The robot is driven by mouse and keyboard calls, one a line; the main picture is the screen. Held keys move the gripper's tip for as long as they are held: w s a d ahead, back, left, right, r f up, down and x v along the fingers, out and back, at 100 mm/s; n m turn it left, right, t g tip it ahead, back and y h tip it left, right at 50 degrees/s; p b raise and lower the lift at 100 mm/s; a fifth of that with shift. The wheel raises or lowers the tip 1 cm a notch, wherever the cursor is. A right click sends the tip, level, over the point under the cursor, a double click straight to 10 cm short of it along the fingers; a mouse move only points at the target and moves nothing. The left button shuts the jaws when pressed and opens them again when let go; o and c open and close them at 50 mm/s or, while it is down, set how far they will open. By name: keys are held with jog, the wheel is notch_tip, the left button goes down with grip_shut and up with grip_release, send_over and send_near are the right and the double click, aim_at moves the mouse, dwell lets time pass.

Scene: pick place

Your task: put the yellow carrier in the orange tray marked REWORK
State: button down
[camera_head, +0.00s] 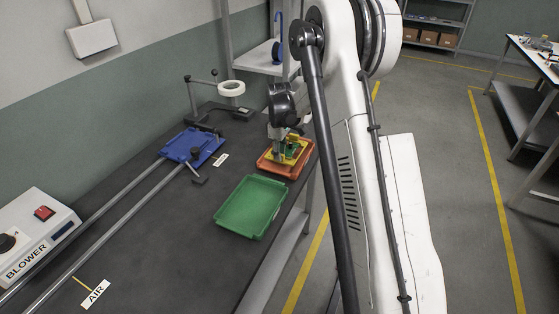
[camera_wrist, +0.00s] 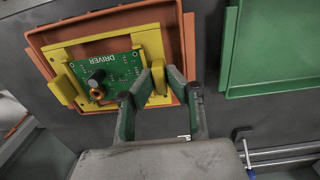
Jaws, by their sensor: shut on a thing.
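The yellow carrier (camera_wrist: 93,44) holds a green circuit board (camera_wrist: 108,74) marked DRIVER. It shows inside the outline of the orange tray (camera_wrist: 180,20) in the wrist view, and at the tray's place in the head view, where the carrier (camera_head: 301,155) sits over the orange tray (camera_head: 273,168). My gripper (camera_wrist: 158,84) is shut on an upright yellow tab at the carrier's edge. The gripper (camera_head: 280,152) points down at the tray in the head view. Whether the carrier rests on the tray floor I cannot tell. No REWORK marking is readable.
An empty green tray (camera_head: 251,206) lies just in front of the orange tray; it also shows in the wrist view (camera_wrist: 275,45).

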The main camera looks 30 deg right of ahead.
jog(key=shift+f, duration=1.6)
jog(key=c, duration=2)
grip_release()
jog(key=shift+c, duration=0.2)
